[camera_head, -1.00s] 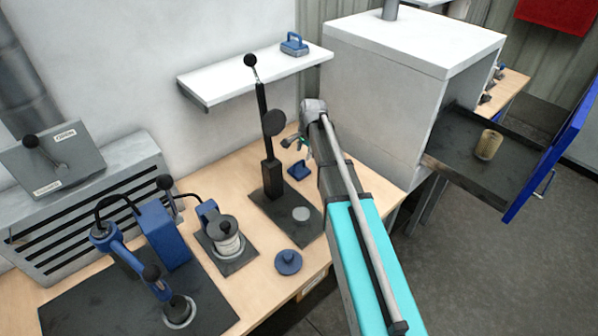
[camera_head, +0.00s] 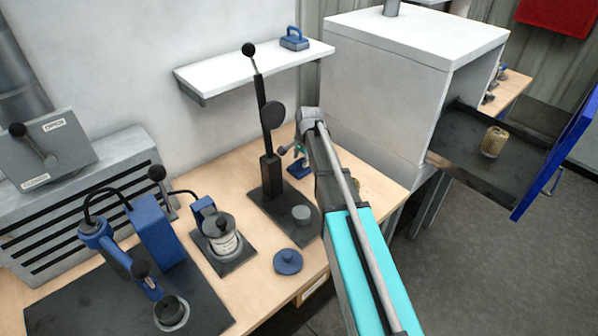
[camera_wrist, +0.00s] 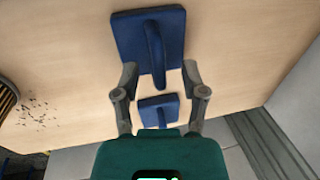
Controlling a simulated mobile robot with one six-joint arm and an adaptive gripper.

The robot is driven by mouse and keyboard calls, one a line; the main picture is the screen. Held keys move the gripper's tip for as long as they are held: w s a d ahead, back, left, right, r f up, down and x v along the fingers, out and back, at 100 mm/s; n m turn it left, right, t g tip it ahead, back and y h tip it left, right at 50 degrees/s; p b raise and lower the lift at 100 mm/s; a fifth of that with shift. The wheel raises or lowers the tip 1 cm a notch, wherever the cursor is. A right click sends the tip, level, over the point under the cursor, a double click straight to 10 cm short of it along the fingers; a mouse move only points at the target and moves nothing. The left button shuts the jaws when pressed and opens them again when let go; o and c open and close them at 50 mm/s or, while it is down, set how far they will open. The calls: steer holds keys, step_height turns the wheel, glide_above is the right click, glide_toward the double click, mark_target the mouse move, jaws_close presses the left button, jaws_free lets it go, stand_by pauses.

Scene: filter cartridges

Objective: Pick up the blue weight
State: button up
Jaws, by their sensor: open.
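A blue weight (camera_head: 298,169) with a square base sits on the wooden bench behind the lever press, partly hidden by my gripper. My gripper (camera_head: 298,151) is just above it in the head view. In the wrist view, a larger blue square piece with a raised bar handle (camera_wrist: 150,42) lies beyond my fingertips. A smaller blue piece (camera_wrist: 158,110) shows between the open fingers of my gripper (camera_wrist: 158,80). Nothing is held. I cannot tell whether fingers touch the handle. Another blue weight with a handle (camera_head: 294,39) stands on the white wall shelf.
The black lever press (camera_head: 268,170) stands close left of my gripper. The white shelf (camera_head: 245,69) is above and behind. A grey cabinet (camera_head: 395,100) stands to the right, beside a dark tray (camera_head: 465,165) holding a tan cartridge (camera_head: 494,142). A blue disc (camera_head: 288,262) lies on the bench.

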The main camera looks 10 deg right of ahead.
steer(key=shift+c, duration=0.2)
stand_by(0.3)
jaws_close()
